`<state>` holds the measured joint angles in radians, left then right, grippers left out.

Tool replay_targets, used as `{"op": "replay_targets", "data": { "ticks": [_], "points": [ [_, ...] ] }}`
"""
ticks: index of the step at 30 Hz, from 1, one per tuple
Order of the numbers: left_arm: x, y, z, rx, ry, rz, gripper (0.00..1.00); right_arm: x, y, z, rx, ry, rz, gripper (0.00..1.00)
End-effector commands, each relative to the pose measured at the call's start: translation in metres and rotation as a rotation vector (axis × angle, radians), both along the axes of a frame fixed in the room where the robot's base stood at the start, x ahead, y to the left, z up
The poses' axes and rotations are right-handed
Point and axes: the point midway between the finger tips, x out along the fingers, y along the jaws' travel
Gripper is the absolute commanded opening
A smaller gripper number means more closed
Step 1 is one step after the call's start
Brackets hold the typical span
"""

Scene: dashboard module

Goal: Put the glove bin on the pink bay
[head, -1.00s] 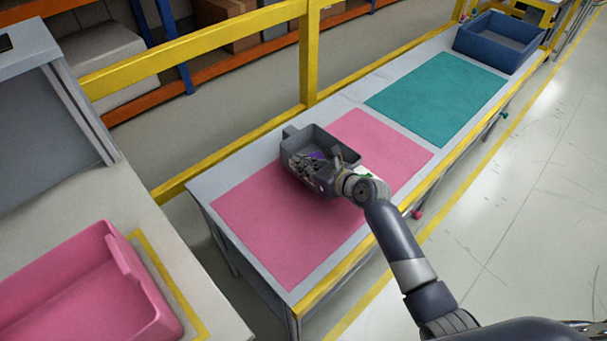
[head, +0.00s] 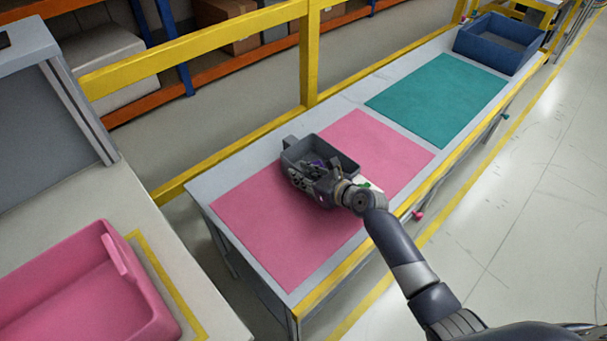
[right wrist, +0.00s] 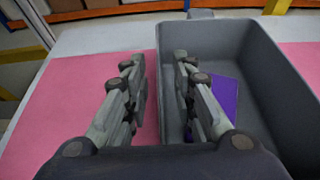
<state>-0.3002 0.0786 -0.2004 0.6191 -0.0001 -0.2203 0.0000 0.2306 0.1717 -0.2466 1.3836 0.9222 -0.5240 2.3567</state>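The glove bin, a grey open box (head: 345,156) with something purple inside, sits on the pink bay (head: 260,225) and appears to rest on it, upright. It also shows in the right wrist view (right wrist: 255,55), with the pink bay (right wrist: 85,85) beside it. My right gripper (head: 318,174) is at the bin's near left side. In the right wrist view my right gripper (right wrist: 160,65) straddles the bin wall, one finger outside and one inside, with gaps between fingers and wall; it looks open. The arm hides part of the bin's near end. My left gripper is not in view.
A teal bay (head: 440,98) and a blue bin (head: 490,52) are farther along the bench. A yellow rail (head: 235,150) runs behind it. A pink bin (head: 120,290) stands on another table at left. Pink surface is clear on both sides of the grey bin.

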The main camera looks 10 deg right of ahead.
Motion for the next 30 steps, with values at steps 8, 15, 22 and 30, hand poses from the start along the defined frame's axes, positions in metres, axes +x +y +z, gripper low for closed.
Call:
{"op": "replay_targets", "data": {
  "ticks": [8,15,22,30],
  "points": [
    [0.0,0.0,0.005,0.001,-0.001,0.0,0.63,-0.01,-0.006,0.007,-0.001,0.002,0.0,0.25],
    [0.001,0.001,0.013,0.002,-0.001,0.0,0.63,-0.042,-0.027,0.024,-0.001,-0.001,-0.001,0.25],
    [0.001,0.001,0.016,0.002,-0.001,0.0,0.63,-0.074,-0.046,0.039,-0.001,0.0,0.0,0.25],
    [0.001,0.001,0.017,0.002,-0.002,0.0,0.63,-0.093,-0.059,0.048,0.0,0.0,0.0,0.25]
  ]
}}
